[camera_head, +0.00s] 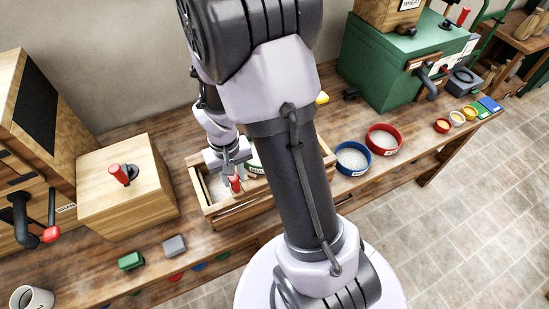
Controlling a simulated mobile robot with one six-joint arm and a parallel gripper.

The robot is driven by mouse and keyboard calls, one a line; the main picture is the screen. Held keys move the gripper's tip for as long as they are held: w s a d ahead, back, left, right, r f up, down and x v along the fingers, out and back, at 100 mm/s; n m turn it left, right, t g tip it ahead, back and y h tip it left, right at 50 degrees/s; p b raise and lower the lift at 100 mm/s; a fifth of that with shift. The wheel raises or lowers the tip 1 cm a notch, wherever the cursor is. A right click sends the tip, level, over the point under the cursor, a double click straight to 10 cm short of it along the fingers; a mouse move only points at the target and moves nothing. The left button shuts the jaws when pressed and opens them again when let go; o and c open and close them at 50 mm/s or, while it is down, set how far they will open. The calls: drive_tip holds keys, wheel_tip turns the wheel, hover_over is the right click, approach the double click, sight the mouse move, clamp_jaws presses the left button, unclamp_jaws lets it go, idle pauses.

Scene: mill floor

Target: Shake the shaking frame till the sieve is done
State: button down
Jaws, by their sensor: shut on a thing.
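The shaking frame (205,212) is a light wooden box frame on the bench, left of the picture's middle. Part of a green-rimmed sieve (256,168) shows inside it, mostly hidden behind my arm. My gripper (235,178) points down at the frame's left part. It is shut on a red handle (235,186) there. Pale material shows inside the frame near the handle. How much lies in the sieve is hidden.
Blue (352,158) and red (384,138) round sieves stand right of the frame. A wooden box with a red knob (125,173) stands close on the left. A green machine (400,65) stands at back right. Small green (131,261) and grey (174,246) blocks lie in front.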

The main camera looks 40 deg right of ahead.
drive_tip(key=w+a+b, duration=0.1)
drive_tip(key=w+a, duration=0.2)
drive_tip(key=a, duration=0.7)
drive_tip(key=shift+a, duration=0.15)
drive_tip(key=s+d, duration=0.1)
drive_tip(key=d, duration=0.5)
drive_tip(key=s+d, duration=0.1)
drive_tip(key=d, duration=0.2)
drive_tip(key=shift+s+d, duration=0.15)
drive_tip(key=shift+s, duration=0.2)
drive_tip(key=shift+w+a, duration=0.1)
drive_tip(key=shift+a, duration=0.1)
drive_tip(key=a, duration=0.3)
drive_tip(key=w+a, duration=0.1)
drive_tip(key=a, duration=0.2)
drive_tip(key=w+a+b, duration=0.1)
drive_tip(key=a, duration=0.2)
drive_tip(key=shift+w, duration=0.25)
